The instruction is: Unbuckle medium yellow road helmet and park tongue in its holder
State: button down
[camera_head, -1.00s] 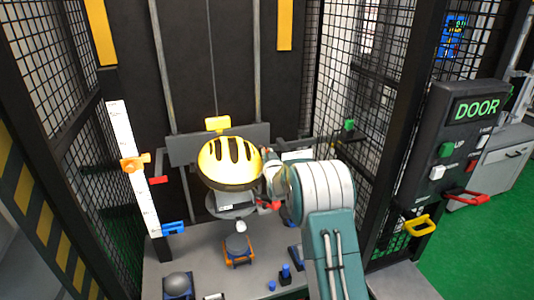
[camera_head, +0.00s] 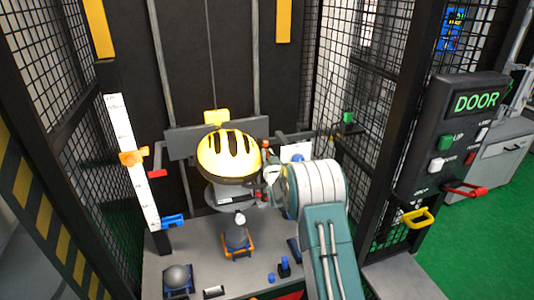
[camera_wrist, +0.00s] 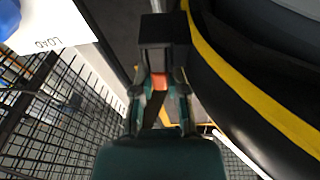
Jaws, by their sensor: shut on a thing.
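The yellow helmet (camera_head: 229,157) with black vents sits on a headform on the carriage at the middle of the tower. In the wrist view, its dark side with a yellow band (camera_wrist: 262,98) fills the right. My gripper (camera_wrist: 160,84) is just to the right of the helmet in the head view and shut on a small orange-red piece (camera_wrist: 159,79), which looks like the buckle tongue. A black block (camera_wrist: 165,38) stands directly beyond the fingertips; I cannot tell whether the piece is inside it or only touching it. The strap and holder cannot be made out clearly.
A wire-mesh cage wall (camera_head: 350,110) stands close on the right. A white scale post (camera_head: 131,160) with orange and blue clamps is left. Below are an anvil (camera_head: 237,232), a grey dome (camera_head: 177,277) and small blue parts. The DOOR panel (camera_head: 459,140) is far right.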

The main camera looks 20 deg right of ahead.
dwell(0.5)
jog(key=c, duration=0.6)
grip_release()
jog(key=shift+f, duration=0.1)
